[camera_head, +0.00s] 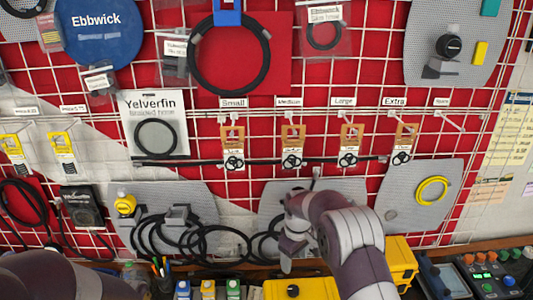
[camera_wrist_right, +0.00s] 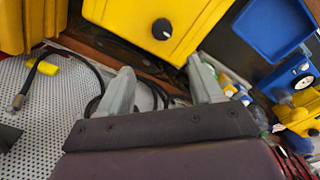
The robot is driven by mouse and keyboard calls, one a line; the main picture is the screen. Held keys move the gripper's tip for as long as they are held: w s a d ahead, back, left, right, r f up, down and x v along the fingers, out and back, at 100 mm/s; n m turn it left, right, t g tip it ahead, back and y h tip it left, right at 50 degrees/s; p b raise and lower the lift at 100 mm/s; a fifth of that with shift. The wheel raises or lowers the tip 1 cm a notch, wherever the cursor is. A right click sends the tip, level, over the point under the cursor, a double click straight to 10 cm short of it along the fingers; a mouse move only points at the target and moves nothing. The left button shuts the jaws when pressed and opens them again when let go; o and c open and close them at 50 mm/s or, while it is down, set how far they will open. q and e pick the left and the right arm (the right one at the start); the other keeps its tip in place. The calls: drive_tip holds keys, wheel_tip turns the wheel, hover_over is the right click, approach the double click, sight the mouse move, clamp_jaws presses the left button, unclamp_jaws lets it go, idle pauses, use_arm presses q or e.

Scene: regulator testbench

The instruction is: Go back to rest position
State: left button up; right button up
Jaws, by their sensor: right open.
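My right arm rises from the bottom right of the head view and bends to the left. Its gripper (camera_head: 289,252) points down in front of the lower part of the pegboard wall, near black looped hoses. In the right wrist view the two grey fingers of this gripper (camera_wrist_right: 164,85) stand apart with nothing held between them. A yellow box with a black knob (camera_wrist_right: 160,28) lies beyond the fingertips. A dark link of my left arm shows at the bottom left of the head view. My left gripper is not in view.
A red wall grid holds hooks with small tagged bags (camera_head: 293,147), a Yelverfin hose pack (camera_head: 155,125) and grey panels (camera_head: 424,200). Black hoses (camera_head: 170,238) hang left of my right gripper. Yellow boxes (camera_head: 302,289) and a control panel (camera_head: 495,270) stand along the bench.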

drive_tip(key=s+d+f+m+b, duration=0.1)
drive_tip(key=s+b, duration=0.3)
drive_tip(key=s, duration=0.5)
drive_tip(key=s+d+f+m+b, duration=0.1)
drive_tip(key=s+d+m+b, duration=0.2)
drive_tip(key=s, duration=0.7)
drive_tip(key=s+d+f+m+t+b, duration=0.1)
drive_tip(key=s+m+b, duration=0.3)
drive_tip(key=s, duration=0.6)
drive_tip(key=shift+s+d+f+b, duration=0.25)
drive_tip(key=shift+d+f+b, duration=0.3)
drive_tip(key=shift+d, duration=0.3)
drive_tip(key=shift+w, duration=0.15)
drive_tip(key=shift+r, duration=0.1)
